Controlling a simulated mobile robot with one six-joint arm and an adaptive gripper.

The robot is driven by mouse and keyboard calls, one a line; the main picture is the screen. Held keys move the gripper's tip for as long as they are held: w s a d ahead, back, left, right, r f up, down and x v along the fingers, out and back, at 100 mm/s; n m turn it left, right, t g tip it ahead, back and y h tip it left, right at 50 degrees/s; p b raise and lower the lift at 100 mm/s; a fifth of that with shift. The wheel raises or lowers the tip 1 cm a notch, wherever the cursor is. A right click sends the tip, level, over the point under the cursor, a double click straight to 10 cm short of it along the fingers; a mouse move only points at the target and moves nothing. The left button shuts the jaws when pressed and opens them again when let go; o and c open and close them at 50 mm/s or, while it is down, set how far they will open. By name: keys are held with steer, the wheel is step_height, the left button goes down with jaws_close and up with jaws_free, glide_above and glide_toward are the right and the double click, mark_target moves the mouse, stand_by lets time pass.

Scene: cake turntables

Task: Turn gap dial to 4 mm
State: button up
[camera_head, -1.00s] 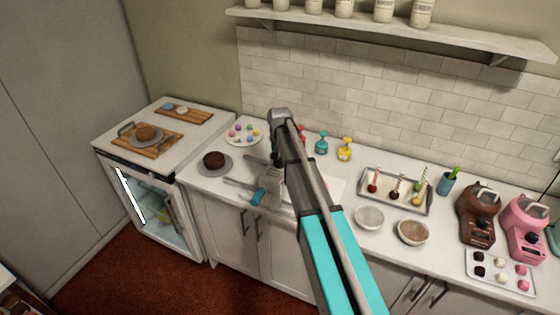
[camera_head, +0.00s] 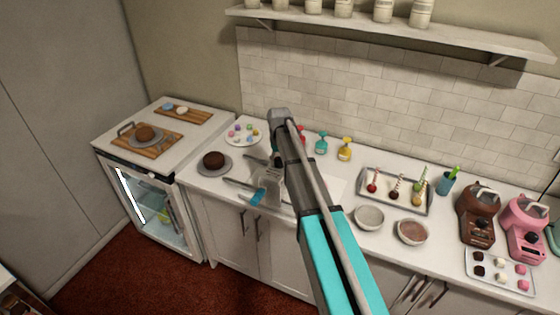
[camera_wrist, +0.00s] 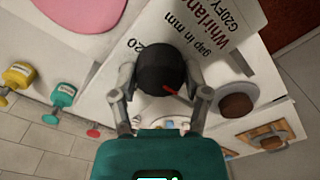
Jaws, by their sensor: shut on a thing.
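The gap dial (camera_wrist: 158,66) is a round black knob with a red pointer mark, seen close up in the wrist view. The mark sits on the knob's lower right side in the picture. The dial is on a pale panel (camera_wrist: 238,62) printed with "gap in mm", a "20" and part of a name. Other scale numbers are hidden or not readable. My gripper (camera_wrist: 160,73) is shut on the dial, with a finger at each side of it. In the head view my arm covers the dial and most of the machine.
A chocolate cake (camera_head: 214,159) on a grey plate stands left of my arm, with a plate of coloured sweets (camera_head: 231,139) behind it. Teal (camera_head: 321,143) and yellow (camera_head: 345,149) bottles stand behind to the right. Bowls (camera_head: 369,216) and a cake-pop tray (camera_head: 372,204) are further right.

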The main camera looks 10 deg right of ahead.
steer(key=shift+s, duration=0.1)
steer(key=o, duration=1.2)
steer(key=shift+c, duration=0.2)
